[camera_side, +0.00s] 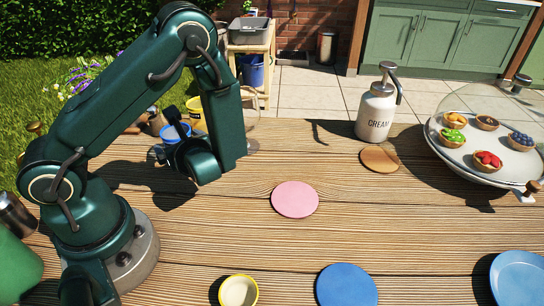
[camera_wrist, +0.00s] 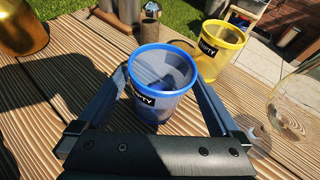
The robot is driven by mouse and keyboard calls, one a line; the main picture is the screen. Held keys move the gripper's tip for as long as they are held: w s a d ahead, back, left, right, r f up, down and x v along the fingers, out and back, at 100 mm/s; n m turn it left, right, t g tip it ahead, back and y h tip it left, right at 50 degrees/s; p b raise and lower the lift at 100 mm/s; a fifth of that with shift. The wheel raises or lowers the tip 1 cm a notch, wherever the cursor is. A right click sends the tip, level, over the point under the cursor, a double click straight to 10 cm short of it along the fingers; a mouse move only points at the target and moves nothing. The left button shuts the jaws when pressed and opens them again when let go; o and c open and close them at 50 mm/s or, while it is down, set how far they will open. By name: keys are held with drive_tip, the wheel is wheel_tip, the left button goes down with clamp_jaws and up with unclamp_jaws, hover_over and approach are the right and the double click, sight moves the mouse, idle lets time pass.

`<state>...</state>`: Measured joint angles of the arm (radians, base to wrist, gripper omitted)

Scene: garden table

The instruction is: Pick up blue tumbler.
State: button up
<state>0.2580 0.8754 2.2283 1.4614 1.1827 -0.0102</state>
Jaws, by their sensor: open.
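The blue tumbler (camera_wrist: 160,88) stands upright on the wooden table, with a dark label partly showing on its side. In the wrist view my gripper (camera_wrist: 160,76) is open, with one finger on each side of the tumbler. I cannot tell whether either finger touches it. In the side view the blue tumbler (camera_side: 174,132) is partly hidden by my gripper (camera_side: 176,126) at the table's far left.
A yellow tumbler (camera_wrist: 221,50) stands close behind the blue one. A clear glass (camera_wrist: 294,103) stands to the right. A brass-coloured vessel (camera_wrist: 22,27) and metal containers are at the upper left.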

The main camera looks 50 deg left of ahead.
drive_tip(key=shift+x, duration=1.5)
drive_tip(key=c, duration=1.2)
drive_tip(key=shift+c, duration=0.2)
drive_tip(key=shift+r, duration=0.1)
